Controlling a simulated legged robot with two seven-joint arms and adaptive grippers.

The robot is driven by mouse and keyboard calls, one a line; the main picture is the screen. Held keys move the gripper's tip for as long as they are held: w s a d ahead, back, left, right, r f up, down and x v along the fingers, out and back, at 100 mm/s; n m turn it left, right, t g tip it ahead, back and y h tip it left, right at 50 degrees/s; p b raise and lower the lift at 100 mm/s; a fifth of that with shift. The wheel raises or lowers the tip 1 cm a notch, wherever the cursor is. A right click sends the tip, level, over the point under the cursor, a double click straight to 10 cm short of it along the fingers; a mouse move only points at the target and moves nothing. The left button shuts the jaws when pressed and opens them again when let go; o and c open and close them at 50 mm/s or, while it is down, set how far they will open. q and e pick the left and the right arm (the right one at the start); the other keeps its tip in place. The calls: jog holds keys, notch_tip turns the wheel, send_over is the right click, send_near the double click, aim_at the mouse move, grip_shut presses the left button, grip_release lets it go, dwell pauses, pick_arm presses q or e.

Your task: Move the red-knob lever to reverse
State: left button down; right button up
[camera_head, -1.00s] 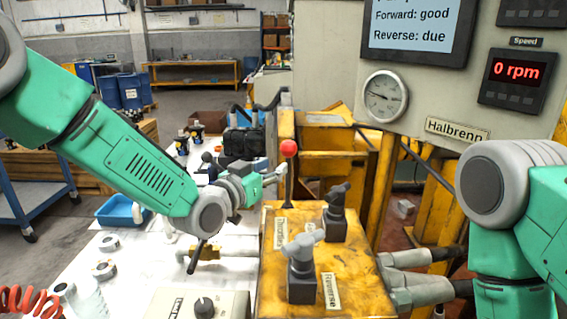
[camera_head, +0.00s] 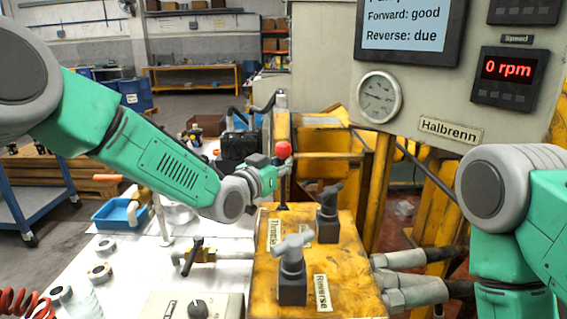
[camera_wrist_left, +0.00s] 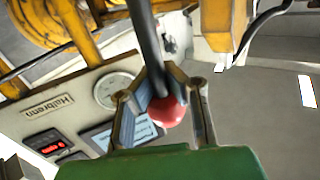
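The red-knob lever (camera_head: 284,150) stands roughly upright at the far end of the yellow valve box (camera_head: 345,275). My left gripper (camera_head: 273,172) is beside the knob, coming in from the left. In the left wrist view the red knob (camera_wrist_left: 166,112) lies between the two spread fingers of my left gripper (camera_wrist_left: 165,85), close to the palm. The dark lever shaft runs up past the fingertips there. The fingers look open around the knob; firm contact is not visible. A "Reverse" label (camera_head: 322,293) and a "Throttle" label (camera_head: 275,233) are on the box. My right gripper is out of view.
Two grey-black valve handles (camera_head: 292,265) (camera_head: 327,210) rise from the box near the lever. A panel (camera_head: 440,90) with a gauge (camera_head: 379,97), a screen reading "Reverse: due" and a 0 rpm display stands behind. Hoses leave the box at right. A white table (camera_head: 120,285) lies left.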

pick_arm(q)
jog(key=shift+d, duration=0.15)
jog(key=a+f+n+t+b, duration=0.1)
jog(key=a+n+t+b, duration=0.1)
jog(key=a+n+b, duration=0.2)
jog(key=shift+a+f+n+t+h, duration=0.3)
jog(key=shift+a+n+t+h, duration=0.15)
jog(key=shift+a, duration=0.8)
jog(key=c, duration=1.8)
grip_release()
jog(key=shift+c, duration=0.2)
jog(key=shift+o, duration=1.4)
jog(key=shift+a, duration=0.4)
jog(key=shift+s, duration=0.1)
